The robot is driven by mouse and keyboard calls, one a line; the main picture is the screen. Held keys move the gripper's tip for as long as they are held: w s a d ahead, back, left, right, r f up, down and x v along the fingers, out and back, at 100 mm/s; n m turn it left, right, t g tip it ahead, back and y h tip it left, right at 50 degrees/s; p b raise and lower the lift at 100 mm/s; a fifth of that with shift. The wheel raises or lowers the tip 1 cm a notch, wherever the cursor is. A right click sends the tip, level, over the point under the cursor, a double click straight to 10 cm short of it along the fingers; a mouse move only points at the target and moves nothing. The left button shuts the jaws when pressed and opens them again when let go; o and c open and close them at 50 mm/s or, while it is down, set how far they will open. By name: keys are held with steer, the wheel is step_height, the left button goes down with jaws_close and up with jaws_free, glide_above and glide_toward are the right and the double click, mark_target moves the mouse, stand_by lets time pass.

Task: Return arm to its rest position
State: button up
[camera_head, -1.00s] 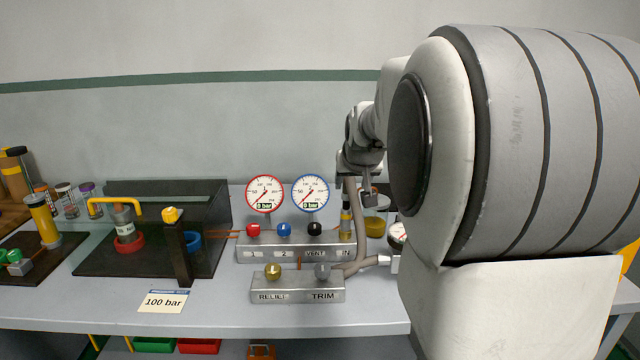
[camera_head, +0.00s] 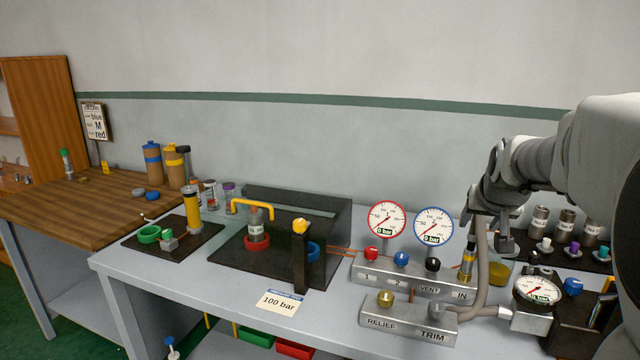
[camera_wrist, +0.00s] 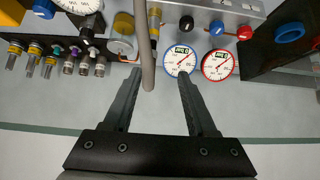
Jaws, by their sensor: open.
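My grey arm comes in from the right edge of the head view. My gripper (camera_head: 492,232) points down above the back of the grey bench (camera_head: 225,305), behind the valve manifold (camera_head: 415,276). In the wrist view my gripper (camera_wrist: 160,76) has its two dark fingers apart, with nothing held between them. The grey hose (camera_wrist: 147,50) and the blue-rimmed gauge (camera_wrist: 181,58) show beyond the fingertips. In the head view the hose (camera_head: 482,275) passes close to the gripper; I cannot tell whether they touch.
Red (camera_head: 387,219) and blue (camera_head: 433,226) gauges stand on the manifold. The relief and trim block (camera_head: 408,324) sits in front. Several metal cylinders (camera_head: 540,220) stand at right. A clear guarded box (camera_head: 290,205) holds the vise area at centre. The upper wall is clear.

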steer(key=s+a+r+n+g+y+p, duration=0.15)
steer(key=s+a+r+p, duration=0.35)
steer(key=s+a, duration=0.75)
steer(key=s+a+n+y+p, duration=0.1)
steer(key=s+a+p, duration=0.1)
steer(key=s+a, duration=0.2)
steer(key=s+a+f+n+g+y+p, duration=0.1)
steer(key=s+a+n, duration=0.1)
steer(key=s+a, duration=0.3)
steer(key=s, duration=0.4)
steer(key=shift+a+f+p, duration=0.2)
steer(key=shift+f+p, duration=0.05)
steer(key=shift+p, duration=0.15)
steer(key=shift+c, duration=0.6)
steer(key=shift+d, duration=0.15)
